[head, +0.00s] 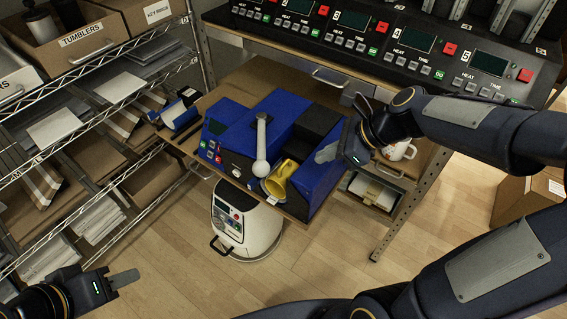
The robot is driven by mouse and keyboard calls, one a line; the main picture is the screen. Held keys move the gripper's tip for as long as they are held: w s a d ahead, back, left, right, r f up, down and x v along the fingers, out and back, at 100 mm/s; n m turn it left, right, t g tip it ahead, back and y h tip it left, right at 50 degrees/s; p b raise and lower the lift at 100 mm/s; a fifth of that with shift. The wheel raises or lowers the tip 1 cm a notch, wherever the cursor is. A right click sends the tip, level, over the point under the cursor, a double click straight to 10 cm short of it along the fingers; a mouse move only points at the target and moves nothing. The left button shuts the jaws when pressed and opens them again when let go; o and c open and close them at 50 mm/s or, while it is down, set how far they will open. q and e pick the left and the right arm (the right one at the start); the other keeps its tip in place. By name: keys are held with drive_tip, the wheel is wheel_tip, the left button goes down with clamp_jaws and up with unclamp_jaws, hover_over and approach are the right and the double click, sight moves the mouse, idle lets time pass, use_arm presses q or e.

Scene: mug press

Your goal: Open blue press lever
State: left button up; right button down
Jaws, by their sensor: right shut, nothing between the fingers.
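The blue mug press (225,135) sits on a brown board under the counter, in the middle of the head view. Its grey-white lever (262,138) has a round knob at its near end, in front of the dark gap between the blue parts. A yellow mug (282,179) is at the front of the press, right of the knob. My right gripper (328,153) is shut and empty, with its tips near the right side of the press and apart from the lever. My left gripper (127,278) is low at the left, far from the press; its finger opening cannot be made out.
A wire rack (105,185) with boxes and papers stands at the left. A counter with several control panels (414,40) runs above the press. A white round machine (243,227) is on the floor below. A white mug (400,151) is beyond my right gripper.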

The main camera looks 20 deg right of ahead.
drive_tip(key=b+x, duration=0.2)
drive_tip(key=x, duration=0.8)
drive_tip(key=shift+s+f, duration=0.15)
drive_tip(key=shift+w+a+f, duration=0.1)
drive_tip(key=shift+w+a, duration=0.5)
drive_tip(key=shift+a, duration=0.25)
drive_tip(key=shift+w+a+f, duration=0.1)
drive_tip(key=shift+w+a, duration=0.5)
drive_tip(key=shift+a, duration=0.2)
drive_tip(key=shift+r, duration=0.1)
